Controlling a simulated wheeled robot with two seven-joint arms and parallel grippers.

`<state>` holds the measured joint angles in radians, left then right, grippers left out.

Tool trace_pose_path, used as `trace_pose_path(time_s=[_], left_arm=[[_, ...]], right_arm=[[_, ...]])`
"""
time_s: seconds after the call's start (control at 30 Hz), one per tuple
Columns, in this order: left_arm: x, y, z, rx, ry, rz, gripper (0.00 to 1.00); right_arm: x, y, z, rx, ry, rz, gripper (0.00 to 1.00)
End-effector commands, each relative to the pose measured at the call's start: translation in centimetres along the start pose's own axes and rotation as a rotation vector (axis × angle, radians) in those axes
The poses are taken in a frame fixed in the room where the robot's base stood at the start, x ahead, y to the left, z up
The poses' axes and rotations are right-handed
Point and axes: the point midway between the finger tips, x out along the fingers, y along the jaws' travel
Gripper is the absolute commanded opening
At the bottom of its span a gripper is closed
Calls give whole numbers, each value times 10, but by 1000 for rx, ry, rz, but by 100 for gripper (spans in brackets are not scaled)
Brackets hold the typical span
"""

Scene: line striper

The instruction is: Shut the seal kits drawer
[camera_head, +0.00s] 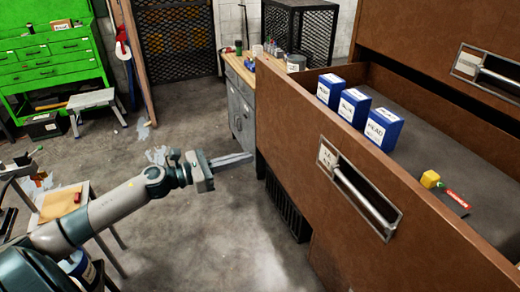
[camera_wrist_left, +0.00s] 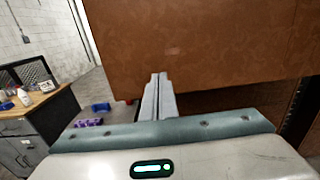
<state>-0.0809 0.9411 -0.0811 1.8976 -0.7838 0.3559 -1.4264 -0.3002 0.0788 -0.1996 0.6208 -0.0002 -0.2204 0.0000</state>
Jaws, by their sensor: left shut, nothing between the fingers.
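A brown drawer (camera_head: 300,135) is pulled well out of its cabinet on the right of the head view. Its front has a metal-framed handle (camera_head: 360,190) with a small white label, too small to read. My left gripper (camera_head: 232,159) is shut and empty, just left of the drawer's outer front. In the left wrist view its closed fingers (camera_wrist_left: 158,97) point at the lower part of the brown drawer front (camera_wrist_left: 200,45); whether they touch it I cannot tell. My right gripper is out of view.
Three blue boxes (camera_head: 354,107), a yellow item (camera_head: 430,179) and a red and green item (camera_head: 457,199) lie in the drawer. Another brown drawer front (camera_head: 430,30) stands behind. A workbench (camera_head: 241,105) is beyond; the floor (camera_head: 200,240) at left centre is clear.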

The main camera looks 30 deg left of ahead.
Motion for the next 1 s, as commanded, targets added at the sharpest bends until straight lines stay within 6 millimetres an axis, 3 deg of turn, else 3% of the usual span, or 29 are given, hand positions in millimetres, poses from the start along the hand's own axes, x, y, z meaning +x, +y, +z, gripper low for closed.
trace_pose_path(time_s=[0.43, 1.0], left_arm=[[49, 0, 3, -2, -1, 1, 0], [56, 0, 0, 0, 0, 0, 0]], right_arm=[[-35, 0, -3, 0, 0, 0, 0], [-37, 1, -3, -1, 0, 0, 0]])
